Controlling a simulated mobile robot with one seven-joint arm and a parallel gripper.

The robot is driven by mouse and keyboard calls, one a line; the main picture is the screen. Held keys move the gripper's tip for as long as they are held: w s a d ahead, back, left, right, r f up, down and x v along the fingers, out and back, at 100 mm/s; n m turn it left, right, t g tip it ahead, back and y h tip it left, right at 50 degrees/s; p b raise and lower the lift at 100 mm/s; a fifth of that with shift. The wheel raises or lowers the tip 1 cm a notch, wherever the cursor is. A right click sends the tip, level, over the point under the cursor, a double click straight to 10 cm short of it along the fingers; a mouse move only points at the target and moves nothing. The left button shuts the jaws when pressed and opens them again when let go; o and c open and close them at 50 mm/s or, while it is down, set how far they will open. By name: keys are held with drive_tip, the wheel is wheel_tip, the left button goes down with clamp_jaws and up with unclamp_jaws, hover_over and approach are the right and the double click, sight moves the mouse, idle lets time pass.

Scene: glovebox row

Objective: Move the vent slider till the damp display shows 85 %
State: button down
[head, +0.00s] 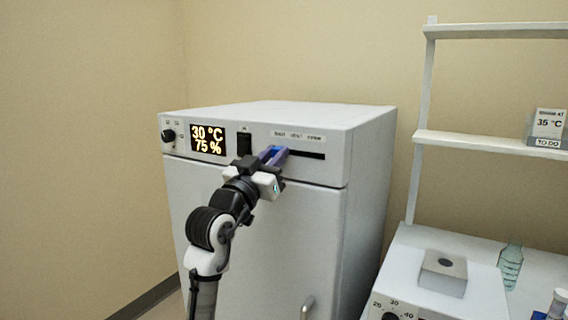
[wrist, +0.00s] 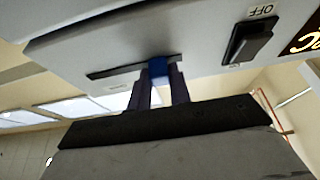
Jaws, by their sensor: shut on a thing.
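The vent slider has a blue knob (wrist: 158,69) that sits in a dark horizontal slot (head: 307,154) on the cabinet's top front panel. My gripper (head: 275,153) is shut on this knob near the left end of the slot in the head view. In the wrist view its two fingers (wrist: 158,92) stand on either side of the knob. The display (head: 208,140) on the panel reads 30 °C and 75 %. My gripper hides part of the slot's left end in the head view.
A black switch (head: 244,144) is left of the slot; its label reads OFF in the wrist view. A dark dial (head: 169,135) is at the far left of the panel. A card reading 35 °C (head: 549,123) stands on the right shelf. The slot is clear to the right.

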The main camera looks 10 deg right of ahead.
drive_tip(key=c, duration=1.3)
unclamp_jaws()
drive_tip(key=b+v, duration=0.5)
drive_tip(key=v, duration=0.9)
drive_tip(key=shift+r, duration=0.1)
drive_tip(key=shift+a, duration=0.1)
